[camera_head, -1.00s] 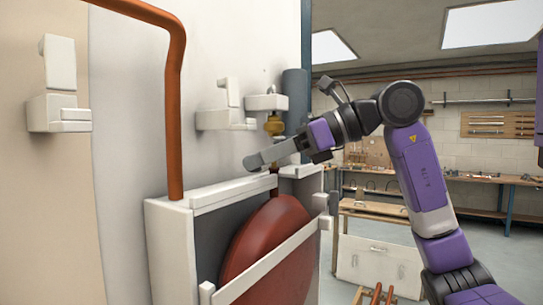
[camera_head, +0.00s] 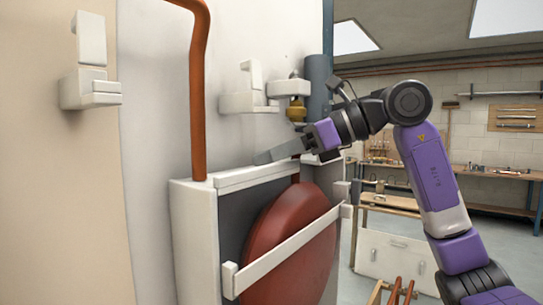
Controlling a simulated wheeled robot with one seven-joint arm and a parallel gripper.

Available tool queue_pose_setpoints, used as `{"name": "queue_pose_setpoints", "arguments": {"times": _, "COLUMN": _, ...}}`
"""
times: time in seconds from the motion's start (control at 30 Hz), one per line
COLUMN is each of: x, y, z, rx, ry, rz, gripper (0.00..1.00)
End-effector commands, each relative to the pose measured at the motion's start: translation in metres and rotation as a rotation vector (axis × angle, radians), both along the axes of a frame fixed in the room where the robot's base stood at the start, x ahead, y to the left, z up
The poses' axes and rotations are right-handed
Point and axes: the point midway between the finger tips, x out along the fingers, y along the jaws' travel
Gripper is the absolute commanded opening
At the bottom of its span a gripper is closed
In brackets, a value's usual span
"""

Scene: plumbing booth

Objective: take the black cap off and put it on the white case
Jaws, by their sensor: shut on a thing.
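The white case (camera_head: 193,235) stands against the wall, open at the front, with a large red round vessel (camera_head: 292,235) inside. My gripper (camera_head: 268,156) points left just above the case's top edge, near its back right part. Its grey fingers look closed together around something. The black cap cannot be made out; the fingers and the viewing angle hide what is held. A brass fitting (camera_head: 298,111) on the wall shows behind and above my gripper, below a white bracket.
A copper pipe (camera_head: 198,100) runs down to the case's left top. White wall brackets (camera_head: 90,88) hang at left and centre. A grey-blue pipe (camera_head: 318,85) is behind my wrist.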

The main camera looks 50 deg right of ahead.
Motion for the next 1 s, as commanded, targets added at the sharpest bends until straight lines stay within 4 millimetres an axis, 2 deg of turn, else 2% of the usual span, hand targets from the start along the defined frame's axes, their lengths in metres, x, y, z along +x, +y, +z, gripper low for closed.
{"name": "queue_pose_setpoints", "arguments": {"times": 0.17, "x": -0.0003, "y": 0.0000, "z": -0.0004, "rx": -0.001, "ry": 0.002, "rz": 0.000, "gripper": 0.00}}
{"name": "queue_pose_setpoints", "arguments": {"times": 0.2, "x": -0.0003, "y": 0.0000, "z": -0.0004, "rx": -0.001, "ry": 0.002, "rz": 0.000, "gripper": 0.26}}
{"name": "queue_pose_setpoints", "arguments": {"times": 0.3, "x": -0.0003, "y": 0.0001, "z": -0.0006, "rx": 0.000, "ry": 0.002, "rz": 0.001, "gripper": 0.45}}
{"name": "queue_pose_setpoints", "arguments": {"times": 0.33, "x": -0.0004, "y": 0.0001, "z": -0.0007, "rx": -0.001, "ry": 0.003, "rz": 0.001, "gripper": 0.49}}
{"name": "queue_pose_setpoints", "arguments": {"times": 0.5, "x": -0.0006, "y": 0.0008, "z": -0.0014, "rx": -0.002, "ry": 0.005, "rz": 0.003, "gripper": 0.49}}
{"name": "queue_pose_setpoints", "arguments": {"times": 0.53, "x": -0.0006, "y": 0.0009, "z": -0.0017, "rx": -0.002, "ry": 0.005, "rz": 0.003, "gripper": 0.46}}
{"name": "queue_pose_setpoints", "arguments": {"times": 1.0, "x": -0.0006, "y": 0.0016, "z": -0.0035, "rx": -0.004, "ry": 0.009, "rz": 0.005, "gripper": 0.47}}
